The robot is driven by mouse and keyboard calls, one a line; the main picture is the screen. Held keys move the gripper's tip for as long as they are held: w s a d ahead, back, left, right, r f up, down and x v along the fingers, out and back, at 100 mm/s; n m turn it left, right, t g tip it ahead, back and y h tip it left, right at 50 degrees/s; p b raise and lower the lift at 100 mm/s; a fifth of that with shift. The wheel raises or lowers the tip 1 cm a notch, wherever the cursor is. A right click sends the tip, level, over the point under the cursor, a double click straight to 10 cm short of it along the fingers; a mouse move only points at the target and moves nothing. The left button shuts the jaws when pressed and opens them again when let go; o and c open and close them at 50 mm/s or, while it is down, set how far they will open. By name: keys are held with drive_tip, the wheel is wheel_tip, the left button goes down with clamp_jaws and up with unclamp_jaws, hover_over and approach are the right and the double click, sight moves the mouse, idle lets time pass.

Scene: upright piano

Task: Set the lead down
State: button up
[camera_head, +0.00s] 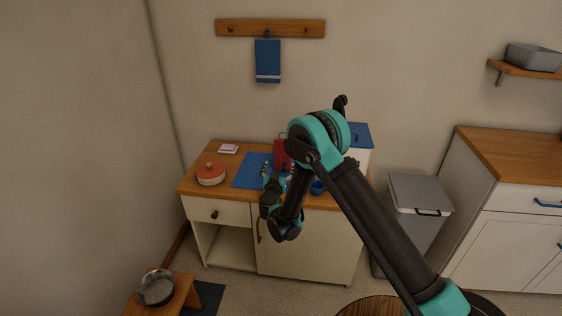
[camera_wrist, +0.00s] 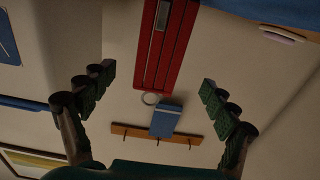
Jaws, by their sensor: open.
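The red lead (camera_head: 282,153) stands upright on or just behind the blue mat (camera_head: 249,172) on the counter; its foot is hidden by my arm. In the wrist view, which is upside down, the lead (camera_wrist: 168,45) is a flat banded red shape with a pale ring at its free end. My gripper (camera_wrist: 158,82) is open, with green fingers spread wide to either side of the lead and a gap on both sides. In the head view my gripper (camera_head: 274,180) is over the mat's front part, partly hidden by my arm.
A blue bowl (camera_head: 318,187) and a blue-lidded white box (camera_head: 358,140) are on the right. A blue towel (camera_head: 267,60) hangs from the wall rail (camera_head: 300,28).

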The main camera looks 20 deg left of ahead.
drive_tip(key=shift+v, duration=1)
drive_tip(key=w+d+r+n+y, duration=0.1)
drive_tip(key=w+d+r, duration=0.1)
drive_tip(key=r, duration=0.3)
drive_tip(key=w+d+r+y, duration=0.1)
drive_tip(key=w+d+r, duration=0.1)
drive_tip(key=r, duration=0.3)
drive_tip(key=s+d+r+n+g+y, duration=0.1)
drive_tip(key=d+r+n+g+y, duration=0.3)
drive_tip(key=d+r, duration=0.9)
drive_tip(key=s+d+f+m+g+h, duration=0.2)
drive_tip(key=s+d+f, duration=0.3)
drive_tip(key=s+d, duration=0.5)
drive_tip(key=s+d+f+m+g+h, duration=0.3)
drive_tip(key=s+d+f, duration=0.3)
drive_tip(key=s+d, duration=0.5)
drive_tip(key=s+d+f+m+g+h, duration=0.2)
drive_tip(key=s+d+f+g+h, duration=0.2)
drive_tip(key=s+d, duration=0.6)
drive_tip(key=d+f+h, duration=0.1)
drive_tip(key=d, duration=0.7)
drive_tip(key=shift+s+m, duration=0.25)
drive_tip(key=shift+m, duration=0.05)
drive_tip(key=shift+f, duration=0.15)
